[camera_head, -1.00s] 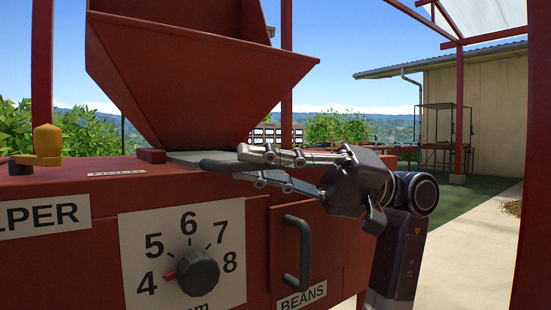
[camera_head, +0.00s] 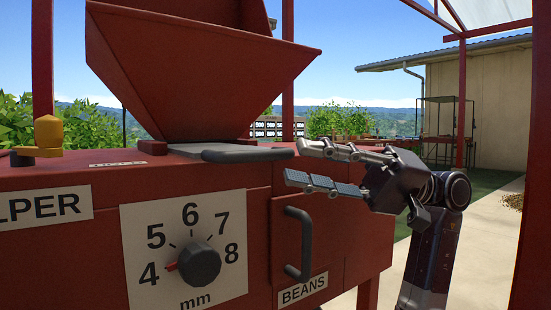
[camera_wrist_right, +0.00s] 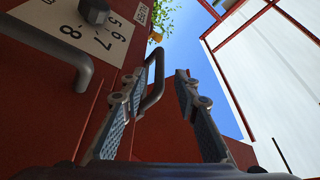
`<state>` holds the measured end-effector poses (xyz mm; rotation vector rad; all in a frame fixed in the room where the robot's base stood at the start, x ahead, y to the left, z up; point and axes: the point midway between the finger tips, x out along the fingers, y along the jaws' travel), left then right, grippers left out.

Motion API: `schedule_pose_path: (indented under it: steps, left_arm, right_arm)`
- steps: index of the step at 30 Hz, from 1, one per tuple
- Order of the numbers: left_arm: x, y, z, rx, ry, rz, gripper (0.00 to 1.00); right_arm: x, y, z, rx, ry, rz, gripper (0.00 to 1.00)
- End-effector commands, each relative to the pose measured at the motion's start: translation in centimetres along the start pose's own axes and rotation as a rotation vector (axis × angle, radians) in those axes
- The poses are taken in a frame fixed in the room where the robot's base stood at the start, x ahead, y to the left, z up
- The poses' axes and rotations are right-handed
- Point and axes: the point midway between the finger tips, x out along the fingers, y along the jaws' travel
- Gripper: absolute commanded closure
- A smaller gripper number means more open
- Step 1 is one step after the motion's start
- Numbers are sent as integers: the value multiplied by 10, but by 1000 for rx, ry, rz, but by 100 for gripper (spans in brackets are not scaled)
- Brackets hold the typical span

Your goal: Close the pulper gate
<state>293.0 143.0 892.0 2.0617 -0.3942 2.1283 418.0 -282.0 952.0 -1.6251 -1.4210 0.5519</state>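The pulper gate (camera_head: 185,149) is a grey flat plate under the red hopper, on top of the red pulper body. Its dark rounded handle (camera_head: 248,155) points right, towards my gripper. My right gripper (camera_head: 292,162) is open and empty, with its fingertips just right of the handle's end, apart from it as far as I can tell. In the right wrist view the open fingers (camera_wrist_right: 157,80) show with the dark gate handle (camera_wrist_right: 156,72) beyond and between them. How far the plate sits inside the hopper throat is hidden. My left gripper is not in view.
The red hopper (camera_head: 200,75) stands above the plate. The front has a dial (camera_head: 199,264) and a beans door with a dark handle (camera_head: 299,244). A yellow knob (camera_head: 48,132) is at the left. Free air lies right of the pulper, by a red post (camera_head: 531,200).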

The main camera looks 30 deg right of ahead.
Motion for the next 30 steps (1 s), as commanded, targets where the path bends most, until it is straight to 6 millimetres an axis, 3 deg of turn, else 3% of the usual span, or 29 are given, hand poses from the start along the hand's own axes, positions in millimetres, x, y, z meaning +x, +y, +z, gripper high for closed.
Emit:
schedule_pose_path:
  steps: [3,9,27,30]
  left_arm:
    - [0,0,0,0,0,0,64]
    - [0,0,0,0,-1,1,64]
    - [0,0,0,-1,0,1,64]
    - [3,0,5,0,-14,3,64]
  right_arm:
    - [-23,0,0,2,2,1,71]
    - [-43,0,0,1,0,0,71]
    - [-46,0,0,0,-1,0,71]
    - [-44,-7,-3,10,-4,-18,71]
